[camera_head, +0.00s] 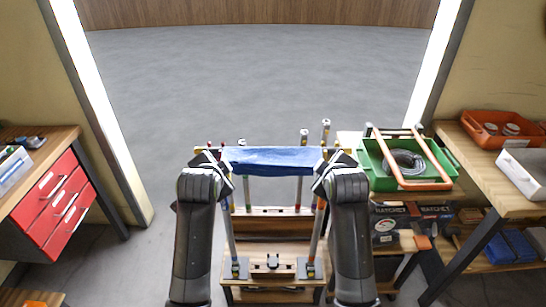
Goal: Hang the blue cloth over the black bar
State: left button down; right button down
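The blue cloth (272,160) is spread in a wide band between my two grippers, above the wooden stand in the middle. Its left end meets my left gripper (222,160) and its right end meets my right gripper (325,160). Both grippers look shut on the cloth's ends, though the wrists hide much of the fingers. Upright posts (230,235) on dark feet rise from the stand below the cloth. I cannot make out the black bar; the cloth and my arms cover the space between the post tops. I cannot tell whether the cloth touches the bar.
Taller posts (304,138) stand close behind the cloth. A green tray (450,165) with a coiled hose (404,163) and an orange frame (402,186) is close to my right arm. Benches flank both sides, the left with red drawers (52,200). The floor behind is clear.

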pick_arm(q)
jog(key=shift+w+f, duration=0.1)
jog(key=shift+f, duration=0.15)
pick_arm(e)
jog(key=shift+w+f, duration=0.1)
jog(key=shift+f, duration=0.15)
pick_arm(q)
jog(key=c, duration=1.5)
grip_release()
pick_arm(e)
jog(key=c, duration=1.5)
grip_release()
jog(key=shift+c, duration=0.2)
pick_arm(q)
jog(key=shift+o, duration=0.5)
pick_arm(e)
jog(key=shift+o, duration=0.7)
